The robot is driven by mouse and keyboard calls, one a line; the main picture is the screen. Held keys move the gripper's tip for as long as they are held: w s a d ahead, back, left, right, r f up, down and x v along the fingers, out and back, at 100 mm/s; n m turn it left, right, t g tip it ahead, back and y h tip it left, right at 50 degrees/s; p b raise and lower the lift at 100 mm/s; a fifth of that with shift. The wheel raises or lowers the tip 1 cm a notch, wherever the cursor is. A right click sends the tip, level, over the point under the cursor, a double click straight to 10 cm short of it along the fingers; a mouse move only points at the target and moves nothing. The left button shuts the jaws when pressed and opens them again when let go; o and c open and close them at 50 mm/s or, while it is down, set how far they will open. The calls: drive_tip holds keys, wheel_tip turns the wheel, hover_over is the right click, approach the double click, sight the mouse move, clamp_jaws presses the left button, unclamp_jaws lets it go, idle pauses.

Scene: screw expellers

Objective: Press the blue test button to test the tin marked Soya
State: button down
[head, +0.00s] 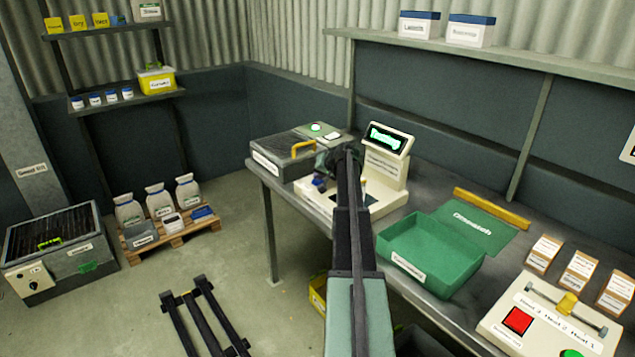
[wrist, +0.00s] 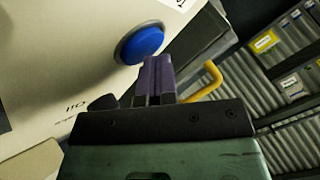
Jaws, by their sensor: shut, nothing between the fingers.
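The blue test button (wrist: 142,44) shows large in the wrist view, on the cream face of the tester. My gripper (wrist: 154,62) is shut and empty, its purple fingers close beside the button's lower right edge; I cannot tell whether they touch it. In the head view the tester (head: 382,170) stands on the bench, its raised display (head: 385,138) lit with green text that seems to read "Testing". My arm hides part of the tester there. I cannot make out a tin marked Soya.
A grey box with a yellow handle (head: 303,148) stands left of the tester. A green tray (head: 428,252) lies to its right, then a cream panel with a red button (head: 517,320). Sacks (head: 160,200) stand on a floor pallet. Shelves (head: 118,95) hold small tubs.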

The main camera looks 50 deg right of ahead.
idle(0.4)
drive_tip(key=shift+r+p, duration=0.85)
drive_tip(key=shift+p, duration=0.05)
wheel_tip(320, 180, up, 5)
drive_tip(key=p, duration=0.5)
